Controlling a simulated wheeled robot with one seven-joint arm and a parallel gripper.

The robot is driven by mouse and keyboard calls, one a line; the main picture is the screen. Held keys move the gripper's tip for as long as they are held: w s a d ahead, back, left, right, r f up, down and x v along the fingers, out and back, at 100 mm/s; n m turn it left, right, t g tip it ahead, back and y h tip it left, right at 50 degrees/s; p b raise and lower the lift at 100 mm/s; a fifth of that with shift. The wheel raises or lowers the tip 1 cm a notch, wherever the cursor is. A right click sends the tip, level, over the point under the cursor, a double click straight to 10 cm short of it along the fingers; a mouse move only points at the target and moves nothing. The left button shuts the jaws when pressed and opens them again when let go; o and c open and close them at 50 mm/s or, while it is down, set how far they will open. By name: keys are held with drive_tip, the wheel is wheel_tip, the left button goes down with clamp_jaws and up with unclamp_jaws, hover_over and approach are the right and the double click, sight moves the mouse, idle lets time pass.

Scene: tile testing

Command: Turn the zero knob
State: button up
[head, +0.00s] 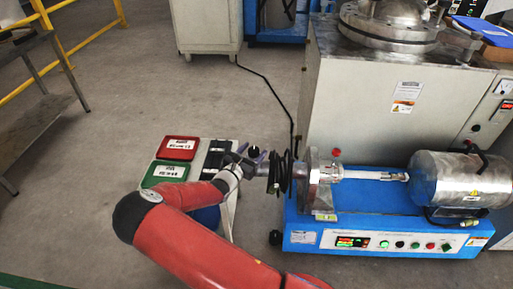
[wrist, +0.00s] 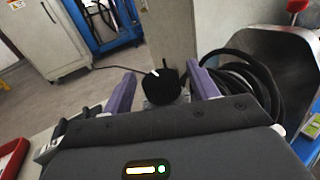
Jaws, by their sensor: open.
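The zero knob is a black round knob (wrist: 160,92) with a white pointer mark, at the middle of the wrist view. In the head view the knob (head: 253,150) is a small dark shape at the far edge of a small light stand. My gripper (head: 252,156) is open, with purple fingers. In the wrist view one finger stands left of the knob and the other right of it, with gaps on both sides. Nothing is held. The knob's lower part is hidden by my gripper body, and I cannot tell its exact depth between the fingers.
A red panel (head: 178,147) and a green panel (head: 166,171) lie on the stand, left of my gripper. A coil of black cable (head: 281,172) hangs close on the right, beside the blue-based test machine (head: 380,225).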

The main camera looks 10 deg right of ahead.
drive_tip(key=shift+x, duration=1.35)
drive_tip(key=shift+c, duration=0.5)
drive_tip(key=c, duration=0.9)
drive_tip(key=shift+r, duration=0.1)
